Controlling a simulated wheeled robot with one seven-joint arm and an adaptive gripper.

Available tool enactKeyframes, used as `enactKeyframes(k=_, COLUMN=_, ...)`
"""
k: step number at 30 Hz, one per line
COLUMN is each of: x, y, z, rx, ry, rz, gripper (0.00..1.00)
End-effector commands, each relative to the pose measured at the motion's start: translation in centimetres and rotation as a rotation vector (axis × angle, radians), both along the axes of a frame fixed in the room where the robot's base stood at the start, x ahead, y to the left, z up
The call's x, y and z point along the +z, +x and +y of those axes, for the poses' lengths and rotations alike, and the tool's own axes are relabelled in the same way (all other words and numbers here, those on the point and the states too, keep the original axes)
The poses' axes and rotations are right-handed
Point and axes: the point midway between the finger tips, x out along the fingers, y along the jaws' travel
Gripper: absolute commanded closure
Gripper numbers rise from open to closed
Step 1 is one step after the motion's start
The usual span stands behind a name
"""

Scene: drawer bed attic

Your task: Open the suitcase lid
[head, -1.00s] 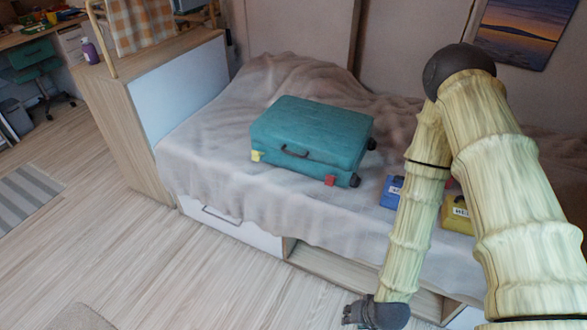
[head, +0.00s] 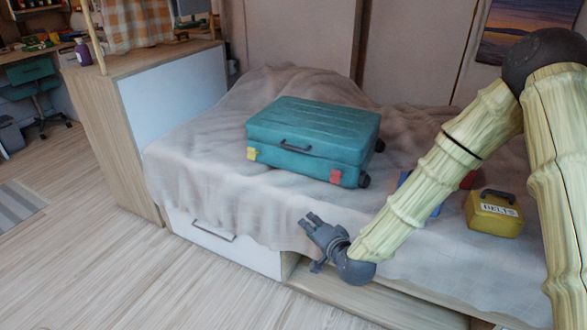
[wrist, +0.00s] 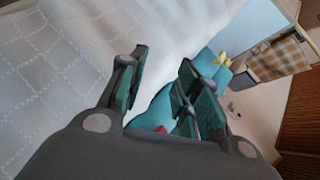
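The teal suitcase (head: 312,125) lies flat on the blanket-covered bed with its lid shut. A dark handle (head: 295,147) is on its front side. A yellow latch (head: 251,154) is at its front left and a red latch (head: 336,177) at its front right. My gripper (head: 310,218) is in front of the suitcase and lower, by the bed's front edge, apart from it. Its fingers look spread and empty in the wrist view (wrist: 158,82). Parts of the teal suitcase (wrist: 155,108) show between and behind the fingers, partly hidden by them.
A yellow labelled case (head: 494,214) and a blue case, mostly hidden by my arm, lie right of the suitcase. A drawer (head: 225,243) and an open compartment are in the bed's front. A wooden cabinet (head: 130,140) stands left.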

Motion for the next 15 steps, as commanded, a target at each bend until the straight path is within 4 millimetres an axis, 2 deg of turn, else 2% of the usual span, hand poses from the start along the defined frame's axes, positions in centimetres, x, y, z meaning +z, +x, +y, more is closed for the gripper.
enactKeyframes(k=1, x=-0.2, y=1.1, z=0.3, rx=-0.012, ry=0.037, rz=-0.034, gripper=0.67)
enactKeyframes(k=6, x=3.0, y=4.4, z=1.3, rx=-0.05, ry=0.172, rz=-0.144, gripper=0.67)
enactKeyframes(k=12, x=7.2, y=7.2, z=1.9, rx=-0.08, ry=0.329, rz=-0.266, gripper=0.67)
enactKeyframes(k=15, x=9.1, y=8.0, z=2.0, rx=-0.088, ry=0.392, rz=-0.313, gripper=0.67)
